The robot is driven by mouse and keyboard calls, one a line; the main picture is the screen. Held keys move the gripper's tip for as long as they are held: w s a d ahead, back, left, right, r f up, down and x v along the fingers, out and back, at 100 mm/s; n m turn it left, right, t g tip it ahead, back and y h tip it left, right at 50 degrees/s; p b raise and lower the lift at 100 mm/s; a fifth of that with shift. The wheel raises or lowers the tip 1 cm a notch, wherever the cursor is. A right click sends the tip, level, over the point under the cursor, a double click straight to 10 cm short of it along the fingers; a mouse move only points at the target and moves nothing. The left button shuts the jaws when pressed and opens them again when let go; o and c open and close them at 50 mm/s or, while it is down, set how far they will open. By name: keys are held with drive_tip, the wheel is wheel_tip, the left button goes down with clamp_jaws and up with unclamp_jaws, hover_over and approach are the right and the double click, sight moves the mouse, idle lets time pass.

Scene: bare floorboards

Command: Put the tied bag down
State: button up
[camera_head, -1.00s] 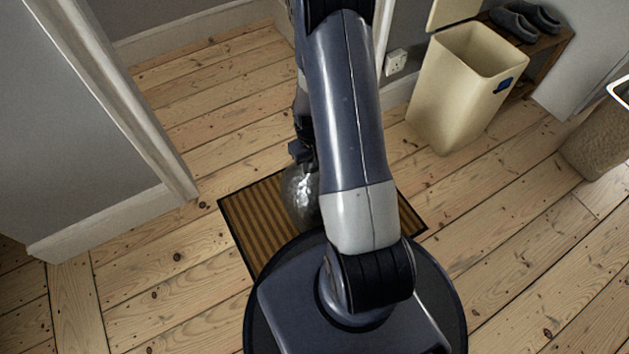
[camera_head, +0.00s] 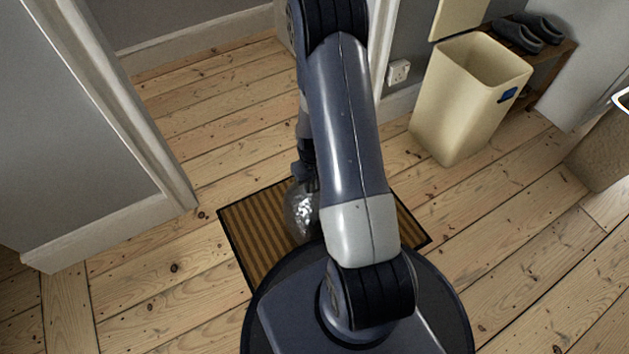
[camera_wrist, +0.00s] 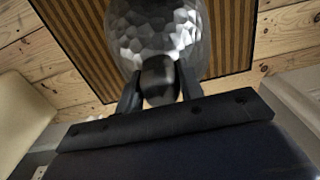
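The tied bag (camera_head: 300,212) is a shiny, silvery, lumpy bundle over the striped brown doormat (camera_head: 252,228), just in front of my base. My arm hides its right side in the head view. In the wrist view the bag (camera_wrist: 158,35) hangs beyond my gripper (camera_wrist: 159,90), and its dark neck is between the two fingers. My gripper (camera_head: 304,178) is shut on that neck. I cannot tell whether the bag's underside touches the mat.
An open cream bin (camera_head: 462,100) stands at the right back, beside a low wooden rack with grey shoes (camera_head: 525,35). A woven basket (camera_head: 603,150) is at the right edge. A doorway wall (camera_head: 90,120) is on the left. Bare floorboards lie around the mat.

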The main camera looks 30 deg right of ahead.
drive_tip(key=o, duration=0.4)
drive_tip(key=shift+c, duration=0.2)
drive_tip(key=shift+r, duration=0.15)
wheel_tip(320, 180, up, 12)
drive_tip(key=p, duration=0.5)
drive_tip(key=shift+p, duration=0.4)
